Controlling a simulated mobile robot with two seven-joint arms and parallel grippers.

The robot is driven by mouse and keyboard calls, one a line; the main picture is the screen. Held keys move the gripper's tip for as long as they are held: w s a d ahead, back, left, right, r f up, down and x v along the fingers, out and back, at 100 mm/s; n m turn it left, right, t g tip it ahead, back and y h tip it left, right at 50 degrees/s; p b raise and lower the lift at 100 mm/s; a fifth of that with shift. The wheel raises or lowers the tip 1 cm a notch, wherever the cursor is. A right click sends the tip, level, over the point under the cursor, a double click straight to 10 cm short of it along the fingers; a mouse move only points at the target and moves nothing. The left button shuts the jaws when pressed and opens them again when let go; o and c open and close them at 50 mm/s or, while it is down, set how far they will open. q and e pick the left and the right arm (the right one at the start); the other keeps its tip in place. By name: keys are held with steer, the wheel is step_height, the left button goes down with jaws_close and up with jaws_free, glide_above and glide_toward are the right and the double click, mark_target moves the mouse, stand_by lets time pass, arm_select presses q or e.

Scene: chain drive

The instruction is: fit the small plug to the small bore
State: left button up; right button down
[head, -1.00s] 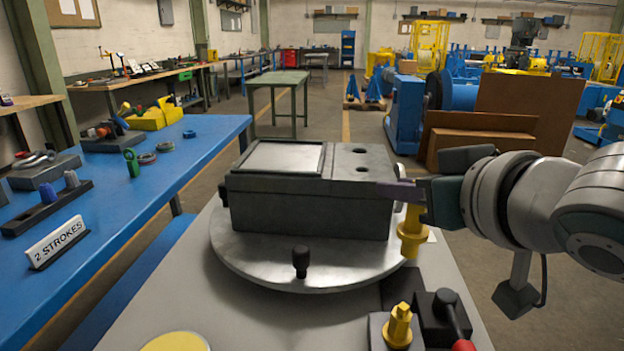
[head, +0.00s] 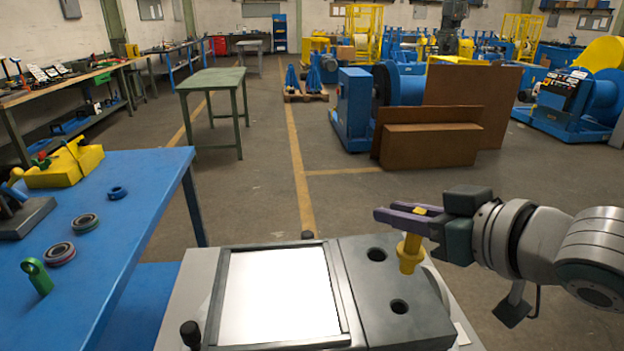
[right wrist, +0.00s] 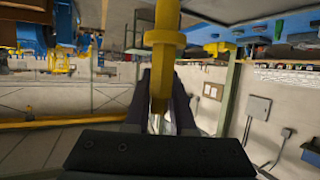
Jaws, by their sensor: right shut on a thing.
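My right gripper (head: 408,214) is shut on a yellow plug (head: 410,254), with its purple fingers around the upper part. The plug hangs upright, and its lower end overlaps the right part of the grey block (head: 372,292) in the head view. It appears to be above the block's top, but the height gap is hard to judge. The block's top has a far bore (head: 376,254) and a near bore (head: 399,306), both empty. I cannot tell which is smaller. The plug also shows between the fingers in the right wrist view (right wrist: 161,58). My left gripper is out of view.
A bright plate in a dark frame (head: 214,302) takes up the block's left part. A black knob (head: 190,334) stands at its left. The blue table (head: 125,215) on the left holds rings and a green part (head: 37,276). Brown boards (head: 430,145) stand on the floor behind.

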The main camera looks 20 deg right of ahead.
mark_target(410, 254)
steer(key=shift+s, duration=0.15)
step_height(410, 254, down, 6)
steer(key=b, duration=0.4)
steer(key=shift+r, duration=0.15)
stand_by(0.3)
steer(key=shift+p, duration=0.55)
stand_by(1.5)
steer(key=shift+f+b, duration=1.65)
steer(key=shift+f, duration=0.5)
